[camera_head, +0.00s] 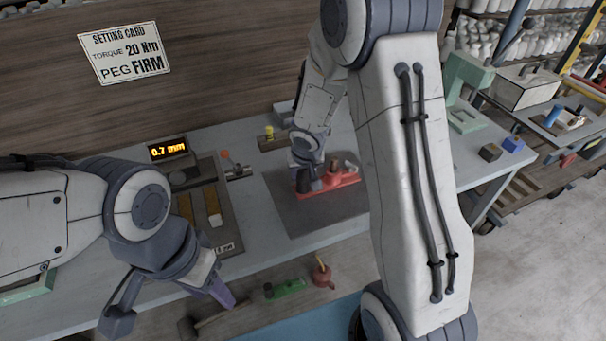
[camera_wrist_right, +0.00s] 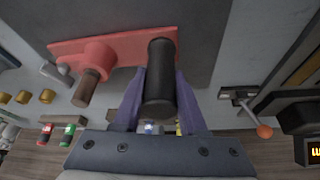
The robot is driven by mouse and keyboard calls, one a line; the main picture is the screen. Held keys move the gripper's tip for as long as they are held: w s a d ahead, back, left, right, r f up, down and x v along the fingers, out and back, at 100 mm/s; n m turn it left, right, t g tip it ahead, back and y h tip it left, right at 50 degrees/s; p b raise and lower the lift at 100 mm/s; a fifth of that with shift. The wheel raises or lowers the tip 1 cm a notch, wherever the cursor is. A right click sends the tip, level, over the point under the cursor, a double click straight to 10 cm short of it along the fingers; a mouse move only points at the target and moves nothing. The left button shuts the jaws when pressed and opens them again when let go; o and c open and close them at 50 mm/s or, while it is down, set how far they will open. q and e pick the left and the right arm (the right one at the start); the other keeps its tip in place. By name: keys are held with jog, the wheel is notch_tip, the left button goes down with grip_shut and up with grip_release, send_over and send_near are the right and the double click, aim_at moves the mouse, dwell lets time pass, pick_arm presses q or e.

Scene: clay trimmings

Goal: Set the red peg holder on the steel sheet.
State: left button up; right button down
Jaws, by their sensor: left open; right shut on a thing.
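The red peg holder (camera_head: 346,180) is a low red base over the dark grey steel sheet (camera_head: 310,215). In the right wrist view the red base (camera_wrist_right: 125,47) carries a red collar with a brown peg and a black cylinder (camera_wrist_right: 161,80). My right gripper (camera_head: 308,180) is shut on the black cylinder; its purple fingers (camera_wrist_right: 160,100) flank it. The base overlaps the sheet (camera_wrist_right: 205,35) near its edge in that view. I cannot tell whether the base touches the sheet. My left gripper (camera_head: 168,308) is open and empty at the lower left, away from the holder.
A display reading 0.7 mm (camera_head: 168,148) and a dark board with strips (camera_head: 228,235) stand left of the sheet. A yellow-knobbed block (camera_head: 270,138) is behind it. A green piece (camera_head: 285,288) and a dark red piece (camera_head: 322,275) lie in front. The sheet's front part is clear.

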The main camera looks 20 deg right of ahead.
jog(key=shift+f, duration=0.1)
jog(key=shift+c, duration=2.3)
grip_release()
jog(key=d+p+v, duration=0.1)
jog(key=p+v, duration=0.5)
jog(key=v, duration=0.6)
jog(key=s+a+r+n+g, duration=0.1)
jog(key=s+a+r+n, duration=0.1)
jog(key=s+a, duration=0.3)
jog(key=s+a+r+n+g+y, duration=0.1)
jog(key=s+a+r+n+g, duration=0.1)
jog(key=s, duration=0.9)
jog(key=s+a+r+n+g, duration=0.1)
jog(key=s+a+r+n, duration=0.2)
jog(key=s+a+n, duration=0.2)
jog(key=s+a, duration=0.3)
jog(key=shift+s+a+r+n+g+y, duration=0.3)
jog(key=shift+a+r+y, duration=0.1)
